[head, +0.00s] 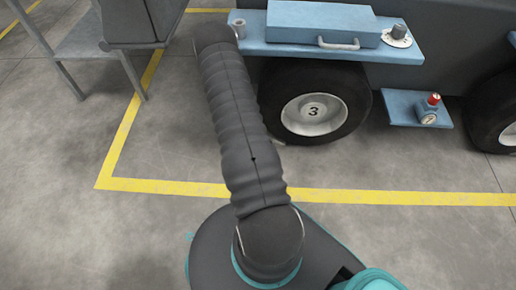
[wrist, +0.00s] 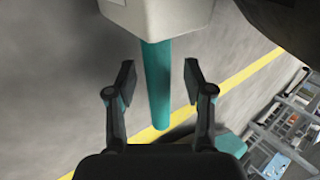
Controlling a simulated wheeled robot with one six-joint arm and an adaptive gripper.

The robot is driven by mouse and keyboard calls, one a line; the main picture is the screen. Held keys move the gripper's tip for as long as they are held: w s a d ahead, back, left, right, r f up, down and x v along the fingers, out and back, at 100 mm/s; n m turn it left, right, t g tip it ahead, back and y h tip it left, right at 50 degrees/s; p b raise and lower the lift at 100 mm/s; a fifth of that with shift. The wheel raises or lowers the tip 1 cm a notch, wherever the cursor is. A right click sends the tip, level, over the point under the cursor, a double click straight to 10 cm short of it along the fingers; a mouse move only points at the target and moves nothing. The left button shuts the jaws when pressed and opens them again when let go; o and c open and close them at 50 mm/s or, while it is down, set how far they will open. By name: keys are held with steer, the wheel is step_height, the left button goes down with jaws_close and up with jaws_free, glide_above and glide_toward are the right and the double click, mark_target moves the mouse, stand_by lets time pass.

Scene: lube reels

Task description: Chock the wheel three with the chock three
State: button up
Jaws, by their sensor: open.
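Wheel three (head: 314,113) is a black tyre with a pale hub marked 3, under the blue side of the vehicle in the head view. It stands on the concrete just right of my dark ribbed arm. A small pale sliver shows at the foot of the tyre beside my arm; I cannot tell what it is. I cannot make out chock three in either view. My gripper (wrist: 158,75) shows in the wrist view with its two dark fingers wide apart and nothing held. It does not show in the head view.
A blue box with a handle (head: 320,24) sits on a ledge above the wheel. A low blue step (head: 404,111) with a red-topped fitting is to its right. A grey metal stand (head: 95,45) is at left. Yellow floor lines (head: 400,197) cross otherwise clear floor. Cluttered shelving (wrist: 295,125) shows lower right in the wrist view.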

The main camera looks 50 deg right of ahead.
steer(key=v, duration=1.2)
